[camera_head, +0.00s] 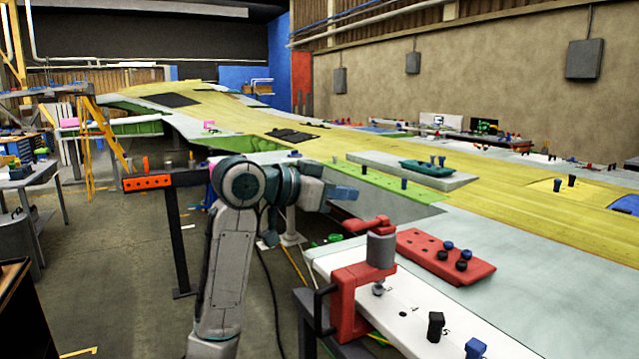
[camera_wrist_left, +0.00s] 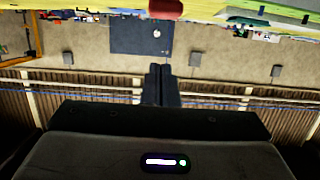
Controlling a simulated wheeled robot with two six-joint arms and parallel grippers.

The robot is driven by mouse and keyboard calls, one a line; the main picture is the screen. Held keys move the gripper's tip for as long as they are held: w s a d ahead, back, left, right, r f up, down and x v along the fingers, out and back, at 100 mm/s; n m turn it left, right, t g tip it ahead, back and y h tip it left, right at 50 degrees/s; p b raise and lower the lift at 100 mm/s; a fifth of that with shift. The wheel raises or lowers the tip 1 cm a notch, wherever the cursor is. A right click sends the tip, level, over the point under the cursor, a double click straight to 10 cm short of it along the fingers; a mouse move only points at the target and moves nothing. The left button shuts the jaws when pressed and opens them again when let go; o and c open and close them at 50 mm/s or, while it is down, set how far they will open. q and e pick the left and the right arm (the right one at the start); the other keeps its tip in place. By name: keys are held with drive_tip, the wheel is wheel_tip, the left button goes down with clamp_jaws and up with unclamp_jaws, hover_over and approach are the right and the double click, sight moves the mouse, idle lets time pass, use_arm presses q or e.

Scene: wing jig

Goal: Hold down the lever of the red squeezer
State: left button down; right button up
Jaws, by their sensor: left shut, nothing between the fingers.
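The red squeezer (camera_head: 350,290) is clamped at the edge of a white board, with a grey cylinder (camera_head: 381,250) in its upper part. Its red lever (camera_head: 368,226) lies across the top. My left gripper (camera_head: 346,193) is behind and above the lever, apart from it in the picture, with its fingers pointing right. Its two fingers are shut together with nothing between them, as the left wrist view also shows (camera_wrist_left: 160,84). A red rounded end (camera_wrist_left: 165,9) shows at the top of that view; I cannot tell whether it is the lever. My right gripper is out of view.
The white board (camera_head: 402,300) carries black and blue pegs. A red block (camera_head: 445,257) with several pegs lies right of the squeezer. The long yellow wing (camera_head: 450,165) stretches behind. An orange bar (camera_head: 147,183) on a post stands left of my arm.

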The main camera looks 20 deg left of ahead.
sight(367, 224)
use_arm(q)
wheel_tip(367, 224, down, 4)
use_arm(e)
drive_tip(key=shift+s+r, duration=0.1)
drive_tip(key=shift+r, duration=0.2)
